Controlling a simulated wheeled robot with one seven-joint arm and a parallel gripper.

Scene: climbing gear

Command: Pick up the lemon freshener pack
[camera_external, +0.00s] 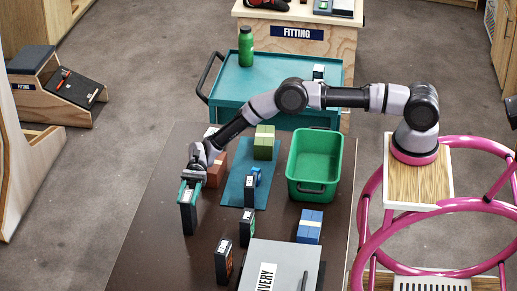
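Several small dark packs with pale labels stand on the brown table; their print is too small to tell which is the lemon freshener pack. One tall dark pack (188,218) with a teal top edge is directly below my gripper (190,184), at the table's left. My gripper points down, and its fingers are at the top of this pack; I cannot tell whether they are closed on it. Other dark packs stand at the front middle (247,229), at the front (223,261) and on the blue mat (250,190).
A green bin (292,180) stands right of the blue mat (232,197). A green block (264,143), a reddish-brown block (216,170) and a blue block (309,227) are around it. A grey delivery box (285,258) fills the front right. The table's front left is clear.

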